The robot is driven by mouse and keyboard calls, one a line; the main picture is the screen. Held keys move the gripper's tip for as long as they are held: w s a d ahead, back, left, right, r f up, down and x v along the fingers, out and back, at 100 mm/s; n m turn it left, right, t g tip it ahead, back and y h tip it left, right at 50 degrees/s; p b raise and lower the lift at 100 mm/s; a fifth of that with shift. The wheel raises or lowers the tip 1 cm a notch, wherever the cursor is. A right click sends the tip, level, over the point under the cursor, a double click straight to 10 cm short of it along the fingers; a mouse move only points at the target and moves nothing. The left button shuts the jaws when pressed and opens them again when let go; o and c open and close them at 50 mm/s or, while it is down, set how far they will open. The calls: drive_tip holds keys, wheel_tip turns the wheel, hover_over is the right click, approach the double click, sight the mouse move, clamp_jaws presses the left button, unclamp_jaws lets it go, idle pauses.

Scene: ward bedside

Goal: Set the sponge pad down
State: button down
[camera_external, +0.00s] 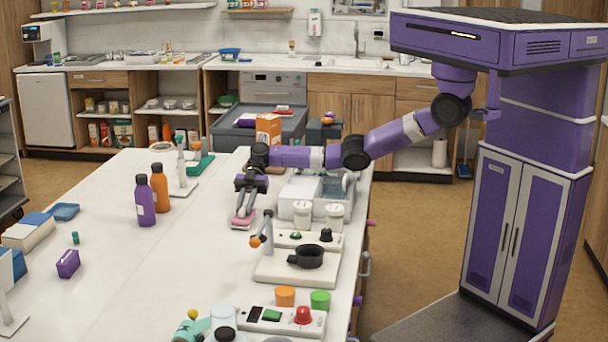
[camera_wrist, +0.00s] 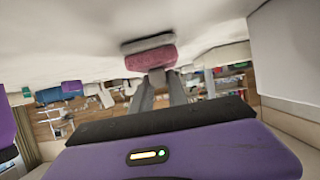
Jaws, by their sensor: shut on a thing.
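The sponge pad (camera_external: 243,219) is pink with a greyish layer, at the tips of my gripper (camera_external: 243,208) in the external view. My gripper points down over the white table (camera_external: 110,260) and its fingers are closed on the pad. The pad is at or just above the tabletop; I cannot tell if it touches. In the wrist view the sponge pad (camera_wrist: 150,57) lies across the ends of my gripper's fingers (camera_wrist: 158,78), with its grey layer on the far side towards the white surface.
A small lamp-like stand (camera_external: 268,232) and a black pot (camera_external: 306,256) are in front. Purple (camera_external: 145,205) and orange (camera_external: 160,190) bottles stand left. The table between bottles and pad is clear.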

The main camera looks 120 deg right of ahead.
drive_tip(key=shift+f, duration=0.1)
drive_tip(key=c, duration=1.3)
unclamp_jaws()
drive_tip(key=s+d+r, duration=0.2)
drive_tip(key=shift+r, duration=0.3)
wheel_tip(320, 180, up, 6)
drive_tip(key=shift+f+p, duration=0.1)
drive_tip(key=shift+p, duration=0.3)
